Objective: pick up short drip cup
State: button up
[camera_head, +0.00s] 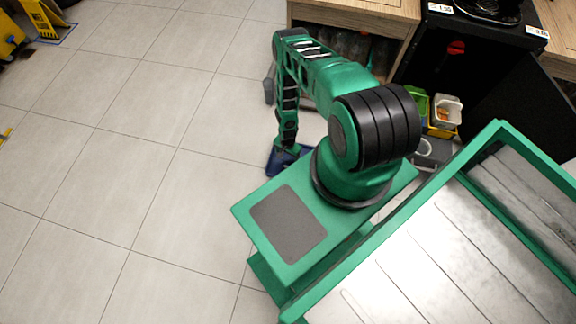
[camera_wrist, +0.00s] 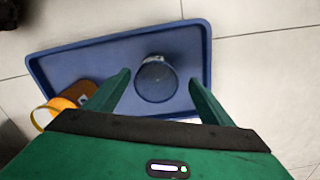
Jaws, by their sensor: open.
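I cannot tell how far above the tray the fingertips are. In the head view my gripper is low over the blue tray (camera_head: 275,160), mostly hidden by my arm. The cup is not visible there.
An orange-brown cup-like thing with a yellow ring (camera_wrist: 66,105) lies at the tray's left, near my left finger. A wooden counter (camera_head: 360,8) and coloured bins (camera_head: 440,115) stand beyond my arm.

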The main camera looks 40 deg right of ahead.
aim_at(289, 161)
jog(key=f, duration=0.3)
jog(key=shift+s+d+f, duration=0.2)
jog(key=shift+d+f, duration=0.05)
jog(key=shift+d, duration=0.15)
jog(key=shift+f, duration=0.55)
jog(key=c, duration=1.1)
